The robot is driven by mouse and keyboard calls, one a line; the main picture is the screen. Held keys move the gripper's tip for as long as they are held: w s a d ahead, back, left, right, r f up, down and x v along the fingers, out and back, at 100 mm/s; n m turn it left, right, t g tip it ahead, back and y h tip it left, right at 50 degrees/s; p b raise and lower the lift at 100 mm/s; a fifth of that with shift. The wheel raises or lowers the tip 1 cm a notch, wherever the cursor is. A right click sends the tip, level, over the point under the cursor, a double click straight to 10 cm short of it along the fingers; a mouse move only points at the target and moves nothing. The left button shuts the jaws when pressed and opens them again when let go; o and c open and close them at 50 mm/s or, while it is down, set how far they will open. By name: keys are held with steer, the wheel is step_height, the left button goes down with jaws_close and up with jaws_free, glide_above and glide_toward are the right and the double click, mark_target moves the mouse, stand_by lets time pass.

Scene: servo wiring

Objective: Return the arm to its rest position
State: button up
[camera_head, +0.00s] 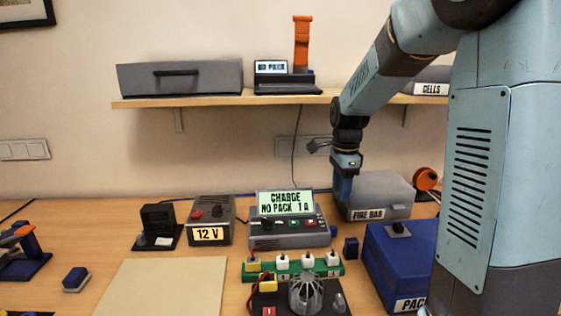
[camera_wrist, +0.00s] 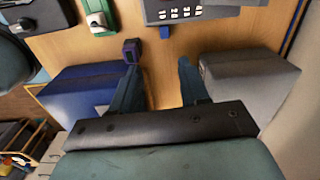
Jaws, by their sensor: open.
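My arm comes in from the right side of the head view and bends down over the back of the bench. My gripper (camera_head: 345,190) points down beside the left end of the grey box marked FIRE BAG (camera_head: 378,190). In the wrist view my gripper (camera_wrist: 157,75) shows two blue fingers spread apart, with bare wood between them and nothing held. The blue box (camera_wrist: 85,95) is to the left of the fingers and the grey box (camera_wrist: 250,85) to the right. A small dark block (camera_wrist: 132,50) lies just past the left fingertip. Whether the fingers touch the grey box is unclear.
The charger (camera_head: 288,220) reads "CHARGE NO PACK 1 A". A 12 V supply (camera_head: 210,220), a green connector strip (camera_head: 300,268) and a blue box (camera_head: 400,255) stand around it. A wooden shelf (camera_head: 220,100) is above. A beige mat (camera_head: 160,287) lies clear in front.

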steer(key=s+r+n+t, duration=0.2)
steer(key=s+r+n, duration=0.3)
steer(key=s+n, duration=0.3)
steer(key=s+r+n+t, duration=0.3)
steer(key=s+n, duration=0.6)
steer(key=s, duration=0.7)
step_height(320, 180, up, 2)
steer(key=shift+s+d+r, duration=0.1)
steer(key=shift+s+d, duration=0.3)
steer(key=shift+d, duration=0.05)
steer(key=shift+c, duration=0.3)
stand_by(2.1)
